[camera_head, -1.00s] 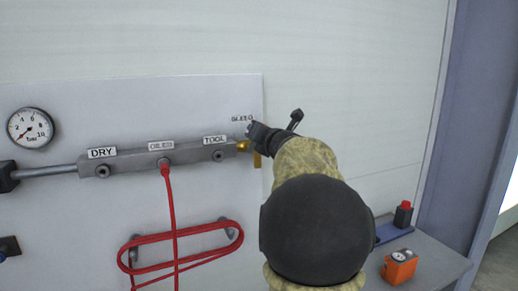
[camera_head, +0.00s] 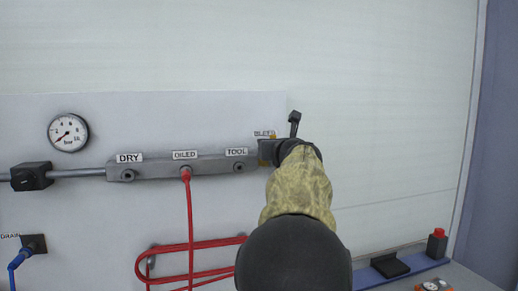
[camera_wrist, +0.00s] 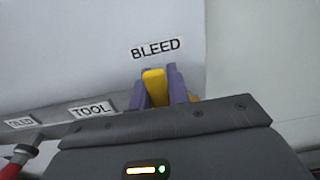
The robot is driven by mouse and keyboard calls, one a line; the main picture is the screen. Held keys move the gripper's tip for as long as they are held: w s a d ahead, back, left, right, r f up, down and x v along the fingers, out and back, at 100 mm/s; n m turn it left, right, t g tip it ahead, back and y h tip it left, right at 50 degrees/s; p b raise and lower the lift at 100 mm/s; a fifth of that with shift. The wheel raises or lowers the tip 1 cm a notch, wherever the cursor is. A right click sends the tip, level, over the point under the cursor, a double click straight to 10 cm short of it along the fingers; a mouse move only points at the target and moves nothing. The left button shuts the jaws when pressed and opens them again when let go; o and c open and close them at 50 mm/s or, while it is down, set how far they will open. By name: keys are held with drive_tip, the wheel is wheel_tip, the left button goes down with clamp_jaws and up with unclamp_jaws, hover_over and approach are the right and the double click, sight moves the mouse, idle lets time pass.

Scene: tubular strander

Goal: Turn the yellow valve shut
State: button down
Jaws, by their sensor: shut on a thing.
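The yellow valve handle (camera_wrist: 155,88) stands upright below the BLEED label (camera_wrist: 156,49) in the wrist view. My gripper (camera_wrist: 159,86) has its two purple fingers on either side of the handle and is shut on it. In the head view, my gripper (camera_head: 267,151) is at the right end of the grey manifold (camera_head: 205,165), just under the BLEED label. My gripper and arm hide most of the valve there; only a sliver of yellow shows beside the label.
A pressure gauge (camera_head: 68,132) is at the panel's left. A red hose (camera_head: 190,225) hangs from the OILED port and coils below. A blue tray (camera_head: 365,277) with a black piece and a red-capped bottle (camera_head: 437,246) is at lower right. The wall right of the panel is clear.

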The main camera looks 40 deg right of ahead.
drive_tip(key=shift+f, duration=0.15)
idle(0.4)
drive_tip(key=c, duration=1.3)
unclamp_jaws()
drive_tip(key=shift+c, duration=0.2)
drive_tip(key=shift+a, duration=0.1)
drive_tip(key=b+v, duration=0.1)
drive_tip(key=v, duration=1.6)
drive_tip(key=shift+a+b, duration=0.15)
drive_tip(key=shift+b, duration=0.15)
drive_tip(key=shift+s, duration=0.1)
